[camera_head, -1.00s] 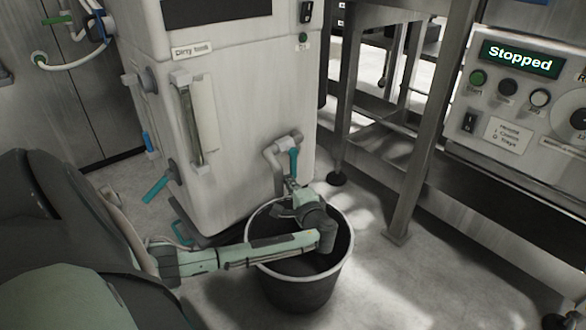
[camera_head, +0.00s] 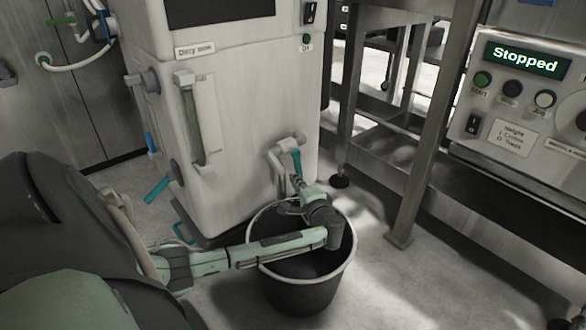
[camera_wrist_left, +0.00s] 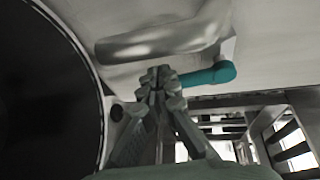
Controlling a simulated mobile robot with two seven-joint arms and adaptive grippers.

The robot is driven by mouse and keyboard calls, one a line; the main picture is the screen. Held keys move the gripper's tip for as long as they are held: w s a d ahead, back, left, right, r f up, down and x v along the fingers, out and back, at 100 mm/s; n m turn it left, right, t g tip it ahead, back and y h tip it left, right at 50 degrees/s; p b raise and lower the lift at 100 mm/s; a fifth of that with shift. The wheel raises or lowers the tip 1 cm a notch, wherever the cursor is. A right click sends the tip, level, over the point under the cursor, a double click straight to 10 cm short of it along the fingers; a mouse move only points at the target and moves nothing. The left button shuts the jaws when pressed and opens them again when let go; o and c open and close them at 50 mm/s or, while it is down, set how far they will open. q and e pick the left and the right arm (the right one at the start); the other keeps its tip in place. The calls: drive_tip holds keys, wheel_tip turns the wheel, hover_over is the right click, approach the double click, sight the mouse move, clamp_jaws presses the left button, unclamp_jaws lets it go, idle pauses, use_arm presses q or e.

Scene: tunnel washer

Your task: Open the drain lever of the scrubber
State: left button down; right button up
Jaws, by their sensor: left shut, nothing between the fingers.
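The scrubber (camera_head: 235,120) is a tall pale cabinet labelled "Dirty tank". A bent drain pipe (camera_head: 274,157) comes out low on its front. The teal drain lever (camera_head: 296,160) hangs down at the pipe's end. In the left wrist view the lever (camera_wrist_left: 210,75) lies to the right of the fingertips, with the metal pipe above. My left gripper (camera_head: 297,182) is shut and empty, just below the lever. Its closed fingertips (camera_wrist_left: 160,80) are close to the lever's left end; I cannot tell whether they touch. My right gripper is not in view.
A black bucket (camera_head: 302,296) stands under the drain, with my left arm across its top. Another teal handle (camera_head: 157,190) sticks out on the scrubber's left side. A metal frame (camera_head: 412,170) and a panel reading "Stopped" (camera_head: 528,59) stand to the right.

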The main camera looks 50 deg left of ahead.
use_arm(q)
drive_tip(key=shift+w+d+b, duration=0.15)
drive_tip(key=shift+w+b, duration=0.2)
drive_tip(key=shift+w, duration=0.55)
drive_tip(key=shift+w, duration=0.15)
drive_tip(key=shift+w+r, duration=0.15)
drive_tip(key=shift+w, duration=0.15)
drive_tip(key=shift+w+d+r+b, duration=0.1)
drive_tip(key=shift+w+r+b, duration=0.1)
drive_tip(key=shift+w, duration=0.35)
drive_tip(key=shift+w+r+b, duration=0.1)
drive_tip(key=shift+w+b, duration=0.1)
drive_tip(key=shift+w, duration=0.35)
drive_tip(key=shift+w+r, duration=0.1)
